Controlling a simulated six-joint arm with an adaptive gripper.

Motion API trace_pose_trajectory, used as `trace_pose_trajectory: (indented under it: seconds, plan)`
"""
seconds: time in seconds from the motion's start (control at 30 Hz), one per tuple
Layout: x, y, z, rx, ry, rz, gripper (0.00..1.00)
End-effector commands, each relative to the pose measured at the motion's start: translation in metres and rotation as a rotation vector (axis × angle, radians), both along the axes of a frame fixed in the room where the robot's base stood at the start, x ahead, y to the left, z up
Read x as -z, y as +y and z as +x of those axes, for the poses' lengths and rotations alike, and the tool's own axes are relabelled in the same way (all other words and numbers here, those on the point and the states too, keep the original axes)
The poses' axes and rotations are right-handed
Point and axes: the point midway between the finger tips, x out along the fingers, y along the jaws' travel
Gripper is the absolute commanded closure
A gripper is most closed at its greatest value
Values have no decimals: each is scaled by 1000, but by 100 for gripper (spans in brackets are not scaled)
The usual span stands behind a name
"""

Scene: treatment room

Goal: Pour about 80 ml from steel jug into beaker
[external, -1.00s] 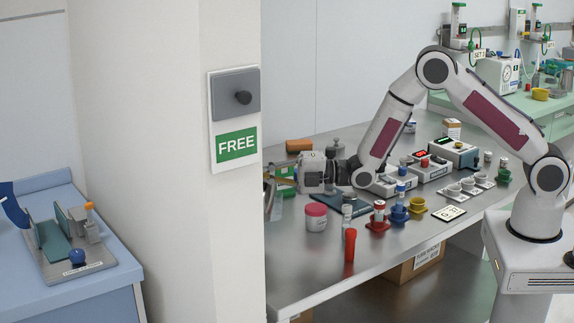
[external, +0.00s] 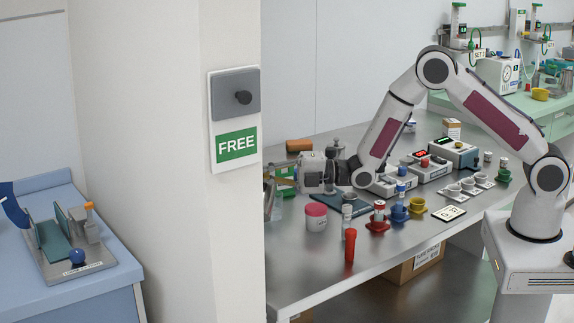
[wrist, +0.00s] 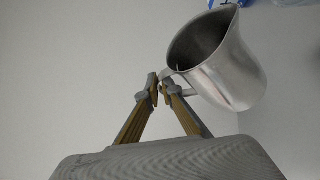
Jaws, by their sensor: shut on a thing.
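The steel jug (wrist: 232,75) is in the wrist view, with its open mouth facing the camera and its spout at the upper right. My gripper (wrist: 158,88) is shut on the jug's handle. The inside of the jug is dark and no liquid level can be made out. In the external view my gripper (external: 318,173) is low over the far left of the steel table. A grey metallic shape beside the pillar's edge may be the jug, mostly hidden by the pillar. I cannot make out the beaker for certain; a clear bluish thing is cut off at the wrist view's top right.
The pillar (external: 170,120) hides the table's left end. A pink-lidded jar (external: 316,217), a red-orange tube (external: 350,245) and red, blue and yellow holders stand in front of my gripper. An orange-brown block (external: 299,146) lies behind. The steel table's front strip (external: 400,252) is clear.

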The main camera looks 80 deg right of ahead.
Motion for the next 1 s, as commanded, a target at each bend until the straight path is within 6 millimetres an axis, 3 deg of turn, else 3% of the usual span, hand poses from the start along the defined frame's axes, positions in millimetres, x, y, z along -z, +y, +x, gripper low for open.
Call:
trace_pose_trajectory:
  seconds: [0.47,1.0]
  plan:
    - [3,4,1,-2,7,-50,100]
    - [25,26,5,-5,49,-268,100]
